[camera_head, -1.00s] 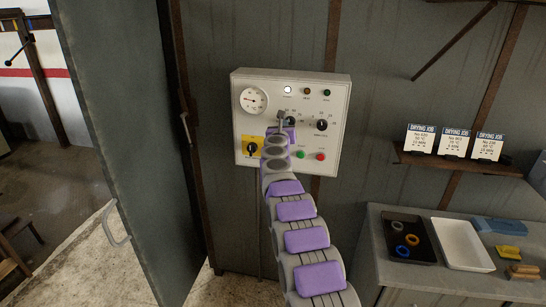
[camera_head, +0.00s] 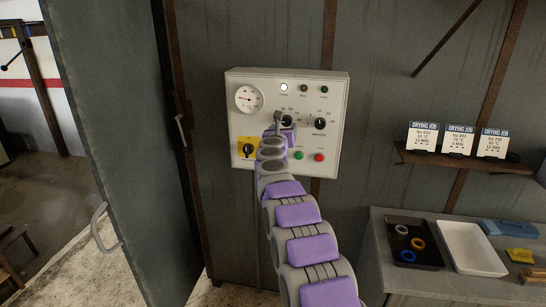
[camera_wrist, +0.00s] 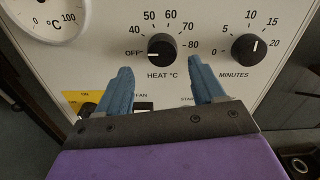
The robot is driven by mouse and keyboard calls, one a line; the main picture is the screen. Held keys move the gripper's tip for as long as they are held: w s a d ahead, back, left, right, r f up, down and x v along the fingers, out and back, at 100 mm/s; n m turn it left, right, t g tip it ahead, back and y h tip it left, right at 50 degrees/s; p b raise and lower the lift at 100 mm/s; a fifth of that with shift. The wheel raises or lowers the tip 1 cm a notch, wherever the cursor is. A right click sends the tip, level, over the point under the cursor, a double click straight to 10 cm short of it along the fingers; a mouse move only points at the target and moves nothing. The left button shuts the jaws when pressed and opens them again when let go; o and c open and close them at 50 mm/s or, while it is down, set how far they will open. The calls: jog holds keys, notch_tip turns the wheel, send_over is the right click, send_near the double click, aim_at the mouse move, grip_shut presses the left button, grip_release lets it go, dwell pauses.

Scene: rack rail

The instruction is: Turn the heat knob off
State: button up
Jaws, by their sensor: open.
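The heat knob (camera_wrist: 161,47) is a round black knob on the white control panel (camera_head: 240,110), inside a scale from OFF to 80. In the wrist view a faint pointer mark seems to face left toward OFF, though it is hard to read. My gripper (camera_wrist: 160,68) is open, with its two blue fingers apart below the knob, one toward each side. I see no contact with the knob. In the head view the heat knob (camera_head: 288,120) is partly hidden by my gripper (camera_head: 280,119).
The minutes knob (camera_wrist: 249,49) is close on the right. A temperature dial (camera_head: 249,98), a yellow-backed switch (camera_head: 247,147), and green (camera_head: 299,155) and red (camera_head: 319,156) buttons are also on the panel. An open door (camera_head: 115,130) stands left; a bench (camera_head: 420,285) stands right.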

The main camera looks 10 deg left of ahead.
jog(key=s+b, duration=0.8)
jog(key=s, duration=0.8)
dwell(1.3)
jog(key=shift+a+f, duration=0.1)
dwell(0.4)
jog(key=s+p, duration=0.1)
jog(key=s, duration=1.6)
jog(key=shift+a, duration=0.25)
